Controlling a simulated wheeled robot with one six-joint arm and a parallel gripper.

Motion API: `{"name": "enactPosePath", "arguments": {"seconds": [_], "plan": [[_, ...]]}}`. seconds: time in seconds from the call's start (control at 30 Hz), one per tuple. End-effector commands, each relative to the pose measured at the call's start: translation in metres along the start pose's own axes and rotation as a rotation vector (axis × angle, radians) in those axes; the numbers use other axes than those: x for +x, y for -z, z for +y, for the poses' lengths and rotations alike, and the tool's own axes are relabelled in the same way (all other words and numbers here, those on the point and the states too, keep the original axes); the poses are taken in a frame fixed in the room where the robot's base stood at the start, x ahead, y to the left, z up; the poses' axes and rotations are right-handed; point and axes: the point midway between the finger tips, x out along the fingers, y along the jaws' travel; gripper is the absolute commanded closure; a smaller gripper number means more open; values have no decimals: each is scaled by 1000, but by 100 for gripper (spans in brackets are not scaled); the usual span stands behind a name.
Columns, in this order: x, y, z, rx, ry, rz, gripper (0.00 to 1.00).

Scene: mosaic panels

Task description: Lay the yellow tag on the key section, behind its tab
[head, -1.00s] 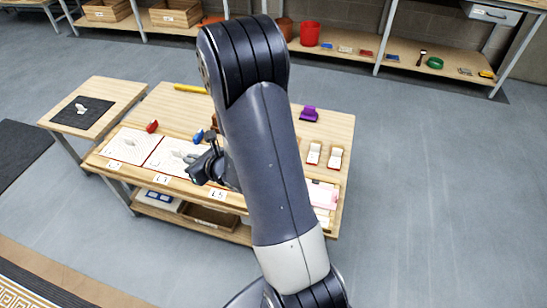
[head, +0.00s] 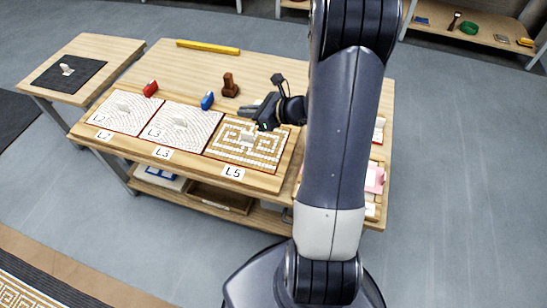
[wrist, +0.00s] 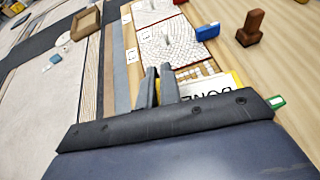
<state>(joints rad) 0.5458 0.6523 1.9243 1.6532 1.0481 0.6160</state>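In the head view my gripper (head: 262,114) is over the far right part of the key section (head: 222,146), the L5 panel with a gold key pattern. Its pale tab (head: 247,139) stands near the panel's middle, in front of the gripper. The tag cannot be made out in the head view.
Two pale panels, L2 (head: 110,116) and L3 (head: 165,135), lie left of L5, each with a tab. A red block (head: 150,89), a blue block (head: 207,101) and a brown stamp (head: 230,86) stand behind them. My arm hides the table's right part.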

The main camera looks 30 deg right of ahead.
Motion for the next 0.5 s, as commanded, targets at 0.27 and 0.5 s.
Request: {"name": "enactPosePath", "arguments": {"seconds": [0.27, 0.5], "plan": [[-9, 63, -6, -34, -83, -1, 100], [-11, 85, -6, -44, -111, 0, 100]]}}
